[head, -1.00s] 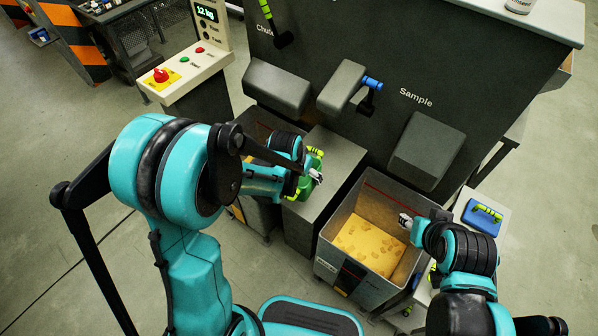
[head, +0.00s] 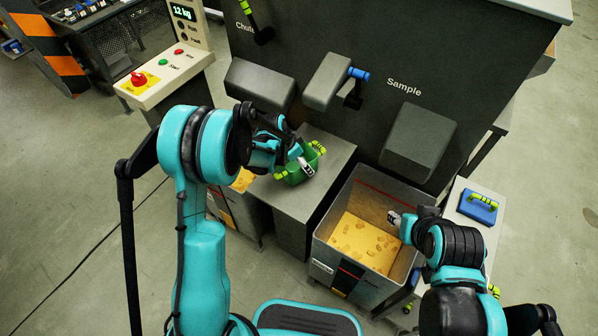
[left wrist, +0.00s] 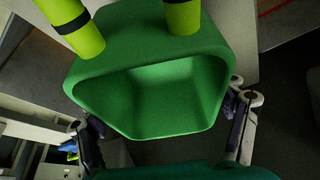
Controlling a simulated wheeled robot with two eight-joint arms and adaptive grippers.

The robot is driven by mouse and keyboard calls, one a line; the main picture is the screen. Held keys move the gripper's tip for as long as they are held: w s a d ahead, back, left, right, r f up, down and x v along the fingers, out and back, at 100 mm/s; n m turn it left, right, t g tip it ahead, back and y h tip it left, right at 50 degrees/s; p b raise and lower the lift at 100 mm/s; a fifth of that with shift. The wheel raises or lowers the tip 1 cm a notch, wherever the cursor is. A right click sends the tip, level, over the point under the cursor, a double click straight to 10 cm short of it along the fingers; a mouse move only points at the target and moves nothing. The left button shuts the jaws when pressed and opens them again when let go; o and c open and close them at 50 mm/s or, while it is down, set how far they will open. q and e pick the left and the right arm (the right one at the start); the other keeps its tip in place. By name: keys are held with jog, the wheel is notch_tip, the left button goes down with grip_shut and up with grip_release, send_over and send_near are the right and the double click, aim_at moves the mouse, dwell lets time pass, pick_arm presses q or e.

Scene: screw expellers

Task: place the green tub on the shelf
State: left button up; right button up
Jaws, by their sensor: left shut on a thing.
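The green tub (head: 296,176) with lime-yellow handles is in front of the dark machine, above or on the grey block (head: 322,188). I cannot tell whether it touches the block. My left gripper (head: 304,164) is shut on the tub. In the left wrist view the tub (left wrist: 155,95) fills the middle, its inside looks empty, and the fingers of the left gripper (left wrist: 165,130) are on both sides of it. My right gripper (head: 396,218) is over the right grey bin; its finger opening is too small to tell. I cannot tell which surface is the shelf.
The right grey bin (head: 325,258) holds yellow material with lumps. Another bin (head: 222,203) with yellow contents stands left of the block. A blue lidded item (head: 478,208) lies on a pale side table (head: 462,188). Machine spouts (head: 322,82) overhang the block. A control panel (head: 165,75) stands at left.

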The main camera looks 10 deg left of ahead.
aim_at(297, 164)
pick_arm(q)
jog(key=shift+a+f, duration=0.2)
jog(key=shift+a, duration=0.1)
jog(key=shift+f, duration=0.25)
jog(key=shift+f+b, duration=0.95)
jog(key=shift+f, duration=0.75)
jog(key=shift+f, duration=0.15)
jog(key=o, duration=1.2)
